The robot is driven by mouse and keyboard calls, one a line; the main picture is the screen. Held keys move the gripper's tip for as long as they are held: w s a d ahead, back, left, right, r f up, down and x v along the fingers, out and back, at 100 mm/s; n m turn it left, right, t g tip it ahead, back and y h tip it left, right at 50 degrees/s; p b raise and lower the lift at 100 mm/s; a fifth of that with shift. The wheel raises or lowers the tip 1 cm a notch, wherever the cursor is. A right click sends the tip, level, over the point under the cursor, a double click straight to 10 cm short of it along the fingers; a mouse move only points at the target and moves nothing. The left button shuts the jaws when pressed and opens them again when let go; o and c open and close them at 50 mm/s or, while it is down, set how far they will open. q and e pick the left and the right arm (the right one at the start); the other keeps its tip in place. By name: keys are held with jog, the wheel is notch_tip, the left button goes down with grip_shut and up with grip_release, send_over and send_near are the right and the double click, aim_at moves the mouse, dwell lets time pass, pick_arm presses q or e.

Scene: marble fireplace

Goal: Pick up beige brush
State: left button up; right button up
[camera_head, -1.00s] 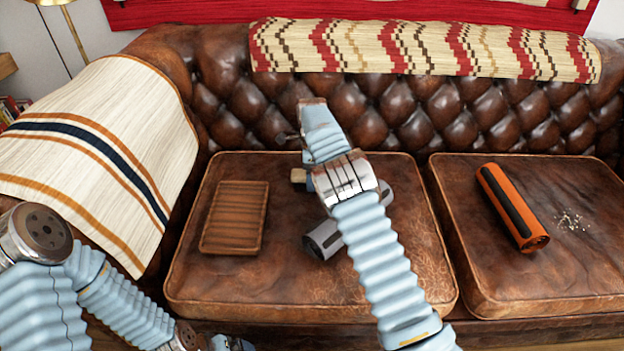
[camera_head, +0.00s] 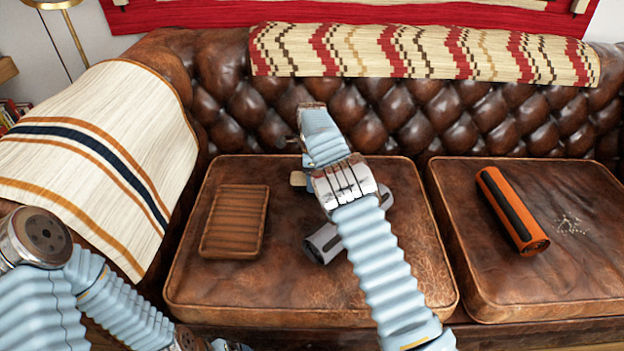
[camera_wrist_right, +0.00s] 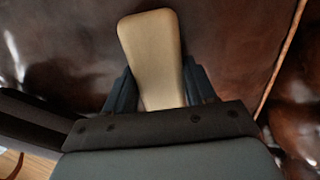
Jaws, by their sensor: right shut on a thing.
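The beige brush (camera_wrist_right: 150,45) shows in the right wrist view as a smooth, flat, rounded tan piece between the two dark blue fingers of my right gripper (camera_wrist_right: 158,75). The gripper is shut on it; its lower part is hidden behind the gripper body. In the head view only a small pale end of the brush (camera_head: 297,180) shows left of my right arm, just above the left seat cushion (camera_head: 215,290). My arm hides most of the right gripper there. My left arm is at the lower left, with its fingers out of frame.
A ribbed brown wooden tray (camera_head: 235,222) lies on the left cushion. A grey cylinder (camera_head: 324,243) lies partly under my right arm. An orange and black cylinder (camera_head: 512,210) and pale crumbs (camera_head: 571,225) lie on the right cushion. The tufted sofa back (camera_head: 420,120) rises behind.

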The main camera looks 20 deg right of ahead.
jog(key=shift+r, duration=0.55)
jog(key=s+d+r+b, duration=0.1)
jog(key=s+r, duration=1)
jog(key=s, duration=0.3)
jog(key=shift+r+b, duration=0.3)
jog(key=shift+d, duration=0.1)
